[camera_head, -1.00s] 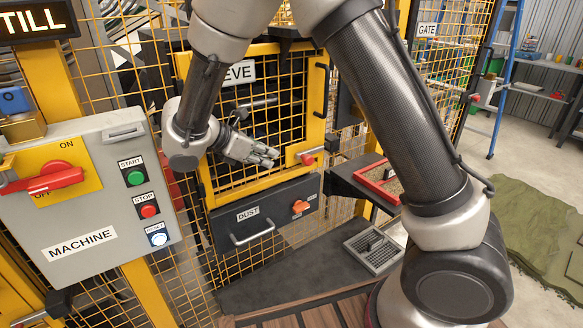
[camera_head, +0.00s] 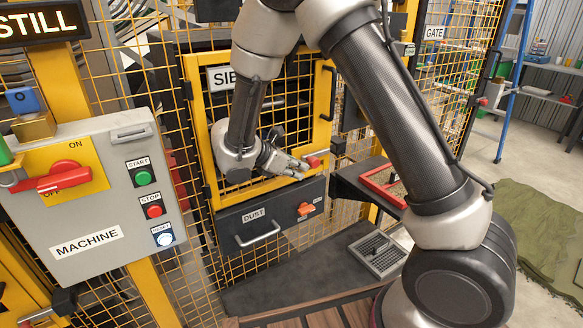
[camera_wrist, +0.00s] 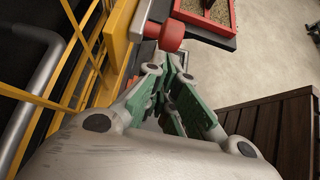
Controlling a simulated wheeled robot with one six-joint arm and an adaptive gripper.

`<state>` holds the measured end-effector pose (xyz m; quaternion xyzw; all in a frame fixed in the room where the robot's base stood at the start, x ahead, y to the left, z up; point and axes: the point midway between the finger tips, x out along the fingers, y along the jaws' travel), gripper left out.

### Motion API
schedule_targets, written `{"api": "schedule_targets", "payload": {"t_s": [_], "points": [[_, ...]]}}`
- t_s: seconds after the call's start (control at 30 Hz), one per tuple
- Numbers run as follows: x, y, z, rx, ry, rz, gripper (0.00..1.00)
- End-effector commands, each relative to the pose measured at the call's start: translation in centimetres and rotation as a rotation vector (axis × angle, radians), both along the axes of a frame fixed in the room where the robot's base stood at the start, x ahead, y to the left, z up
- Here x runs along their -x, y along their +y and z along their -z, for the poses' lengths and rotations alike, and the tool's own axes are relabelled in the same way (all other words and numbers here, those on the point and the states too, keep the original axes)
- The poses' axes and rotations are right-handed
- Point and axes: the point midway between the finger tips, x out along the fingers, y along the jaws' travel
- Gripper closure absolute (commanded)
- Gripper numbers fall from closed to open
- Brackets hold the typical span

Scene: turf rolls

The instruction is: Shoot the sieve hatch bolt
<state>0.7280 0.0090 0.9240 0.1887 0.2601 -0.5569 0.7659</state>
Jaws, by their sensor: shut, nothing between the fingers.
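The sieve hatch (camera_head: 213,100) is a yellow-framed mesh door with a partly covered sign, seen shut in the head view. Its bolt has a red knob (camera_head: 312,162) at the lower right of the frame. The knob also shows large in the wrist view (camera_wrist: 171,36), on a metal stem beside the yellow frame. My gripper (camera_head: 302,172) is shut and empty, its fingertips just left of and slightly below the knob. In the wrist view the fingertips (camera_wrist: 174,62) lie just below the knob. I cannot tell whether they touch it.
Below the hatch is the dust drawer (camera_head: 285,218) with an orange latch. A red-rimmed tray (camera_head: 385,190) stands to the right. The grey machine panel (camera_head: 95,205) is at the left. A vertical black handle (camera_head: 328,92) stands on the hatch's right edge.

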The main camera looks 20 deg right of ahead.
Motion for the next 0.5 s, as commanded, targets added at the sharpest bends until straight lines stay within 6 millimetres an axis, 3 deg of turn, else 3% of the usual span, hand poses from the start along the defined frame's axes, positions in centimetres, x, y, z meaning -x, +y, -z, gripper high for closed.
{"api": "schedule_targets", "payload": {"t_s": [0.33,0.5], "points": [[-0.1,-0.3,0.0,0.000,-0.001,0.001,1.00],[-0.9,-3.0,0.0,0.000,-0.001,0.004,1.00]]}}
